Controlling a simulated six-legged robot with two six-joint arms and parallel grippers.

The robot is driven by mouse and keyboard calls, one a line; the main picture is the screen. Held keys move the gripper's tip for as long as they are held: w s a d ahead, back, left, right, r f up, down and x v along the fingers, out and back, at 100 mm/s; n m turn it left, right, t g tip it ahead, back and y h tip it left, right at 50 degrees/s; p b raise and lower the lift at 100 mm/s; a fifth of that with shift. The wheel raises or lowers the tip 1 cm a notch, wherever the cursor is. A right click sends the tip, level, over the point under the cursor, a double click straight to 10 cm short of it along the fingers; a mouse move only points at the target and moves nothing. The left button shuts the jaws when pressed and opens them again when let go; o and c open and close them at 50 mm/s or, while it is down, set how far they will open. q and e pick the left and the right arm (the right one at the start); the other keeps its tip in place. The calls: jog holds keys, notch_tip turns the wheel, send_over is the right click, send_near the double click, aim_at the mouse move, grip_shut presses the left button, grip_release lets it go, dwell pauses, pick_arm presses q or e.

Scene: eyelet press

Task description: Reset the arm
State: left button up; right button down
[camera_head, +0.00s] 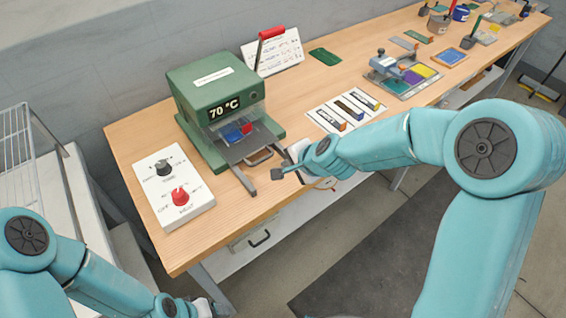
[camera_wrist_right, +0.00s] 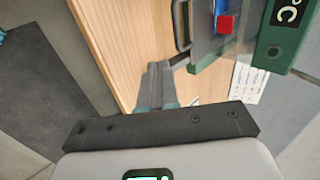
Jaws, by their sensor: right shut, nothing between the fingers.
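My right arm reaches in from the right in the head view. Its gripper (camera_head: 280,172) is at the front edge of the bench, just right of the press's front tray. In the right wrist view its fingers (camera_wrist_right: 155,85) are together with nothing between them. The green press (camera_head: 215,85) reads 70 °C and has a red-handled lever (camera_head: 271,34). A blue and red piece (camera_head: 237,131) lies on its tray, and it also shows in the wrist view (camera_wrist_right: 224,22). My left arm is at the lower left; its gripper is mostly cut off by the bottom edge.
A white control box (camera_head: 166,185) with a black and a red knob stands left of the press on the wooden bench (camera_head: 130,140). A white card with strips (camera_head: 345,108) and a tray of coloured pads (camera_head: 405,75) lie to the right. A wire rack (camera_head: 15,150) stands far left.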

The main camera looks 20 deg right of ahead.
jog(key=s+a+f+n+g, duration=0.1)
jog(key=s+f+n+g, duration=0.1)
jog(key=s+f+n, duration=0.2)
jog(key=s+a+f+n+g+b, duration=0.1)
jog(key=s+f+n, duration=0.3)
jog(key=s+f, duration=0.7)
jog(key=s+a+f+n+g+y, duration=0.1)
jog(key=s+a+f+n+g, duration=0.1)
jog(key=s+f, duration=0.6)
jog(key=shift+s+a+f+n+g+b, duration=0.25)
jog(key=shift+s+n+g+b, duration=0.15)
jog(key=shift+s+n+g, duration=0.6)
jog(key=shift+w, duration=0.1)
